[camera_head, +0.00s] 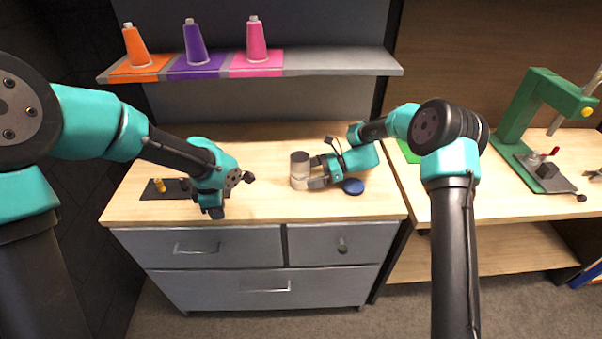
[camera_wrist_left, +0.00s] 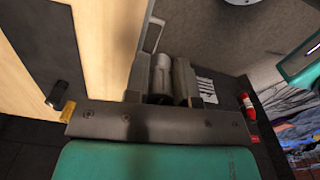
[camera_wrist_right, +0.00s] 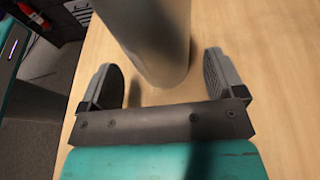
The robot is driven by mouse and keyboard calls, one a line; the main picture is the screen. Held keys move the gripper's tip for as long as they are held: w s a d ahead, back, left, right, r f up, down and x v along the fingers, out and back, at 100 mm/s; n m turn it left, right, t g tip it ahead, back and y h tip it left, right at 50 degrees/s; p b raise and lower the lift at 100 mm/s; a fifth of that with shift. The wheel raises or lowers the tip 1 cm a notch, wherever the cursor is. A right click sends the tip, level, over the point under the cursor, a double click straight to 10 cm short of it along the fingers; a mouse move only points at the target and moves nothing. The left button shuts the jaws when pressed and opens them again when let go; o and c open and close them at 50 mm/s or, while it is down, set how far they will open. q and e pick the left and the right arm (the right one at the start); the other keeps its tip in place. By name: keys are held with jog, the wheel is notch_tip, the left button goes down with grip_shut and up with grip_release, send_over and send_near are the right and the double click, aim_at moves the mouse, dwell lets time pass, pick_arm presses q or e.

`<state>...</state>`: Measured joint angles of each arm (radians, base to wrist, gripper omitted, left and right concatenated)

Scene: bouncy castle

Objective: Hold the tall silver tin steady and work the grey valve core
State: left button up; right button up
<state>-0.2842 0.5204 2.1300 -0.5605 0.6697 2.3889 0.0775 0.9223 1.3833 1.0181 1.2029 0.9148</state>
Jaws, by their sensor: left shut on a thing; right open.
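The tall silver tin (camera_head: 300,171) stands upright on the wooden worktop, with a dark top. In the right wrist view the tin (camera_wrist_right: 158,40) rises between the fingers of my right gripper (camera_wrist_right: 162,82). That gripper is open, one finger on each side, with a visible gap at least at the right. My left gripper (camera_head: 213,211) is over the front of the worktop, left of the tin. In the left wrist view it is shut on a small grey cylinder (camera_wrist_left: 163,75), which looks like the grey valve core. The head view hides this piece.
A blue disc (camera_head: 352,187) lies right of the tin, near my right gripper. A dark plate with a yellow piece (camera_head: 160,186) lies at the left. Coloured cones (camera_head: 194,42) stand on a shelf above. A green press (camera_head: 540,115) stands on the right bench.

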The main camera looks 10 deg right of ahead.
jog(key=shift+x, duration=1.45)
jog(key=c, duration=0.7)
pick_arm(q)
jog(key=w+d+r, duration=0.7)
jog(key=d+r, duration=0.1)
jog(key=d, duration=0.3)
jog(key=w+d+r, duration=0.7)
jog(key=d+r, duration=0.1)
jog(key=d, duration=0.3)
jog(key=shift+w+d, duration=0.3)
jog(key=shift+f, duration=0.1)
jog(key=shift+f, duration=2.9)
